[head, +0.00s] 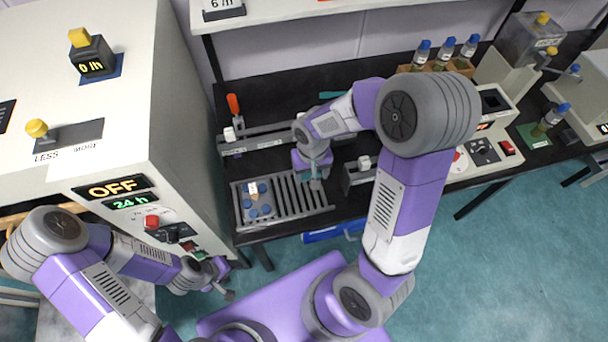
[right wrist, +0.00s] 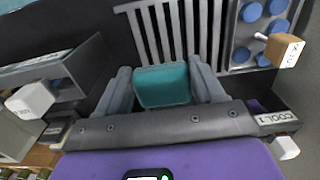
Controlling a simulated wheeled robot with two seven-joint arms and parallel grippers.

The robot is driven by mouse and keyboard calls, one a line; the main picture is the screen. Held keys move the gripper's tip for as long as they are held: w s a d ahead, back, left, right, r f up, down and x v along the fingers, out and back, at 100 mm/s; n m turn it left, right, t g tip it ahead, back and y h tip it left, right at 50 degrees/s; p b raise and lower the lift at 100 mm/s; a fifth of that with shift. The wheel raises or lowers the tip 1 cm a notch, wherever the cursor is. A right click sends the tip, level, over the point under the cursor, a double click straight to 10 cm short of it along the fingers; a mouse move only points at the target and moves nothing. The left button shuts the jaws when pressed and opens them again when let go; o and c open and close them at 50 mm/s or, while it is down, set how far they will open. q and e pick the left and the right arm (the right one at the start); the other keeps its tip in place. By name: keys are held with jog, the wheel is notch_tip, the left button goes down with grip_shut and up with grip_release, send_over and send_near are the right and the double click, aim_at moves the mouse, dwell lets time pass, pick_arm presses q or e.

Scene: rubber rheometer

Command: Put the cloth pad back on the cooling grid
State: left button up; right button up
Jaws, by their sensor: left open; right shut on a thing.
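The cloth pad (right wrist: 162,86) is a teal block between the fingers of my right gripper (right wrist: 165,90) in the right wrist view. That gripper is shut on it. In the head view my right gripper (head: 314,176) is at the right part of the grey slatted cooling grid (head: 287,205) and mostly hides the pad. The right wrist view shows the grid's slats (right wrist: 150,32) just beyond the pad; whether the pad touches them I cannot tell. My left gripper (head: 222,280) is open and empty, low beside the white cabinet.
A grey tray with several blue round pieces (head: 247,217) and a small tagged block sits on the grid's left part. Grey rail fixtures (head: 262,141) stand behind it. The white cabinet (head: 180,120) rises at left; bottles (head: 445,52) stand at the back right.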

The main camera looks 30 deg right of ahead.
send_over(311, 194)
notch_tip(311, 194, down, 4)
jog(key=shift+f+b, duration=0.2)
jog(key=shift+b, duration=0.25)
notch_tip(311, 194, down, 4)
jog(key=shift+r+b, duration=0.15)
jog(key=shift+b, duration=0.3)
jog(key=shift+w, duration=0.1)
jog(key=shift+f, duration=0.2)
jog(key=shift+f, duration=0.15)
jog(key=o, duration=0.9)
jog(key=shift+o, duration=0.2)
jog(key=shift+r, duration=0.2)
